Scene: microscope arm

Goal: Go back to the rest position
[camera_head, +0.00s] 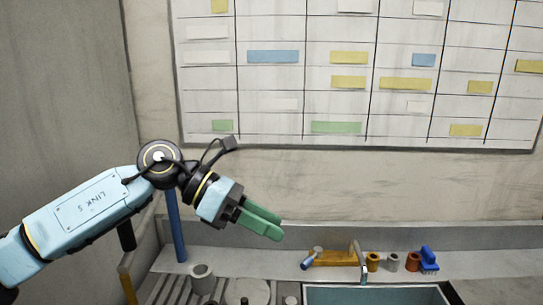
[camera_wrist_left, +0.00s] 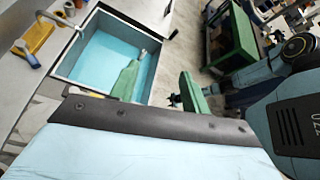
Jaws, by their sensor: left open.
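My left gripper (camera_head: 262,220) is raised above the counter, its green fingers pointing right and slightly down. In the left wrist view its two green fingers (camera_wrist_left: 158,88) stand wide apart with nothing between them. It is clear of the counter and the sink.
A blue-lined sink (camera_head: 375,292) is set in the counter, with a tap (camera_head: 363,262) behind it. Orange and grey cups and a blue brush (camera_head: 428,258) stand on the back ledge. A grey cup (camera_head: 202,278) stands by a drainer. A whiteboard (camera_head: 350,110) hangs behind.

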